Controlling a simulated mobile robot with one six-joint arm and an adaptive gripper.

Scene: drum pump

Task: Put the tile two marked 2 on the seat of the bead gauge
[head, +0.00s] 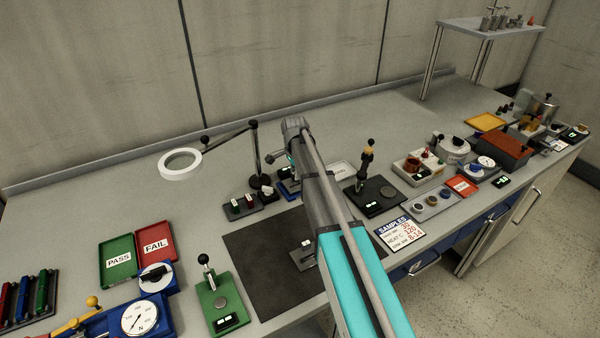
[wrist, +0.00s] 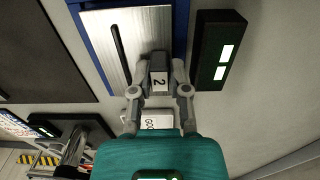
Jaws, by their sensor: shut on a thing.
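In the wrist view my gripper (wrist: 158,91) is shut on a grey tile marked 2 (wrist: 159,80), held between its two fingertips. The tile is over the lower edge of a brushed-metal plate (wrist: 105,55) with a dark slot, on a blue base (wrist: 77,12). I cannot tell whether the tile touches the plate. I cannot tell for sure whether this blue-based device is the bead gauge. In the head view a little blue (head: 288,187) shows beside my arm, which hides my gripper and the tile.
A black box with two lit white panels (wrist: 221,50) stands close right of the tile in the wrist view. A white lettered block (wrist: 157,120) is below it. In the head view a dark mat (head: 265,260) and a black stand (head: 375,198) flank my arm.

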